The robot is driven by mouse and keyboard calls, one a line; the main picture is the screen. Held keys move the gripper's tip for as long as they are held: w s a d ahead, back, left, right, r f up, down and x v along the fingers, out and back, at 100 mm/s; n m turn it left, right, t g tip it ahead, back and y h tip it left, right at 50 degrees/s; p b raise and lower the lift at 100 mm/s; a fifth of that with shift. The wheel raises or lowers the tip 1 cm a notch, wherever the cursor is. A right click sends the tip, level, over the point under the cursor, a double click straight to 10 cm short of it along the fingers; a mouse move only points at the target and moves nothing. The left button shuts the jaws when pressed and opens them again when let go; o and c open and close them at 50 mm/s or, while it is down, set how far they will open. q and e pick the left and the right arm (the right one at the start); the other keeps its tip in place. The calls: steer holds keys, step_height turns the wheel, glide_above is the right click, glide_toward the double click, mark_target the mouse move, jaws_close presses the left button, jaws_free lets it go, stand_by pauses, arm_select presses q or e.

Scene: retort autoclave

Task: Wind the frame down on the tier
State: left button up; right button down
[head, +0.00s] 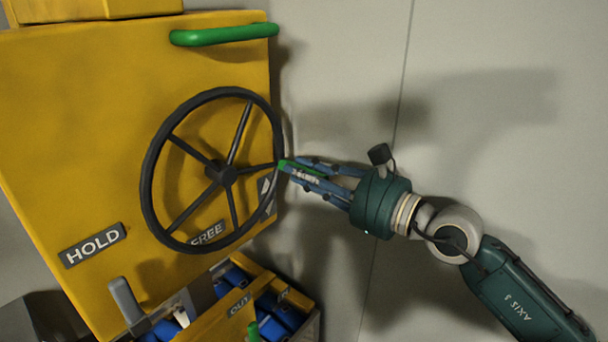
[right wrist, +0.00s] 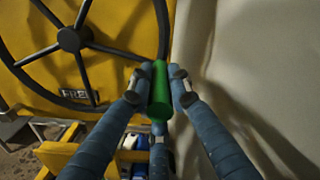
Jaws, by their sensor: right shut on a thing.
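A black spoked handwheel (head: 222,172) is mounted on the face of a yellow panel (head: 90,120). A green crank grip (right wrist: 159,92) stands out from the right side of the wheel's rim. My right gripper (head: 290,165) is shut on this grip, with its blue fingers around it, and partly hides it in the head view. The wheel also shows in the right wrist view (right wrist: 70,38). Below the panel is a yellow tier (head: 222,318) with blue items in it, marked "OUT". I cannot make out the frame as a separate part. My left gripper is not in view.
The panel carries a "HOLD" plate (head: 93,245), a "FREE" plate (head: 207,234) partly behind the wheel, and a green bar handle (head: 224,35) at the top. A grey lever (head: 126,302) stands at lower left. The pale wall (head: 345,60) is to the right.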

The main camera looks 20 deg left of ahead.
steer(key=shift+r, duration=0.35)
steer(key=c, duration=1.6)
jaws_free()
steer(key=shift+c, duration=0.2)
steer(key=shift+s+f, duration=0.1)
steer(key=shift+d+f, duration=0.1)
steer(key=v, duration=1.1)
steer(key=shift+s+d, duration=0.15)
steer(key=shift+d, duration=0.2)
